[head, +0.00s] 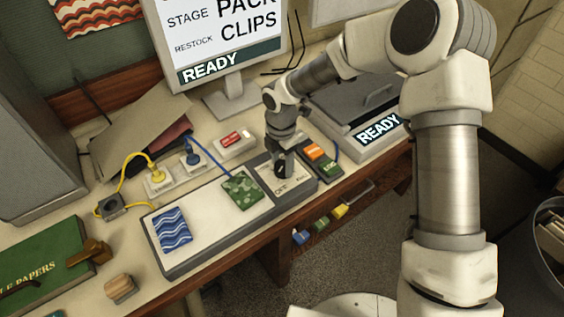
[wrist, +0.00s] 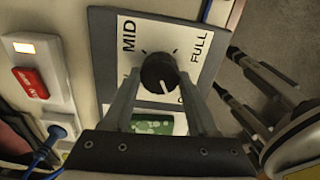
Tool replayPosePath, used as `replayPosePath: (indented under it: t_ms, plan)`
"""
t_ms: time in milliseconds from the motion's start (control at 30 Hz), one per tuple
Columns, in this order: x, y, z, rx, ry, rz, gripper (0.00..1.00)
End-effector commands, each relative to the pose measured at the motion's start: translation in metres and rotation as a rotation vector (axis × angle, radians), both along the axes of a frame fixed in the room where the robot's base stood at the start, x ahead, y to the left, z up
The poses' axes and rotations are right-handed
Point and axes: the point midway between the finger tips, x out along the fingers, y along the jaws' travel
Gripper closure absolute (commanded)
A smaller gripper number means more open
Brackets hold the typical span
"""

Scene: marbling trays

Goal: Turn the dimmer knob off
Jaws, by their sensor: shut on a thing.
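The dimmer knob (wrist: 158,70) is round and black on a white plate (wrist: 150,27) marked MID and FULL. Its white pointer line points down and slightly right in the wrist view, towards a partly hidden label that starts with O. In the head view the plate (head: 266,178) shows OFF and FULL along its near side. My gripper (head: 282,172) points down at the plate and hides most of the knob there. In the wrist view my gripper (wrist: 160,76) has one finger on each side of the knob, shut on it.
Left of the knob are a green camouflage patch (head: 242,190) and a blue wavy patch (head: 172,230). A red-switched box (head: 232,141) stands behind; an orange-and-green button box (head: 322,161) lies right. A monitor (head: 232,48) and a READY machine (head: 378,130) stand nearby.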

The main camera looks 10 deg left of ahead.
Motion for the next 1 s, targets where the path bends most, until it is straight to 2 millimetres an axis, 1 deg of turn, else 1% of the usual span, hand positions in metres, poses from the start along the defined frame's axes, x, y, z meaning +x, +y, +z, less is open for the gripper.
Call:
replayPosePath:
  t_ms: [167, 200, 333, 367, 600, 733, 867, 1000]
  plan:
    - [0.0, 0.0, 0.0, -0.001, -0.001, 0.003, 0.97]
    - [0.0, 0.0, 0.0, -0.001, -0.001, 0.003, 0.36]
    - [0.0, 0.0, 0.0, -0.001, -0.001, 0.002, 0.13]
    - [0.0, 0.0, 0.0, -0.001, -0.001, 0.002, 0.11]
    - [0.0, 0.0, 0.0, 0.0, 0.0, 0.001, 0.11]
    - [0.001, 0.001, 0.007, 0.001, -0.002, 0.0, 0.11]
    - [0.002, 0.0, 0.027, 0.001, -0.005, 0.0, 0.11]
    - [0.002, 0.001, 0.06, 0.002, -0.006, -0.001, 0.11]
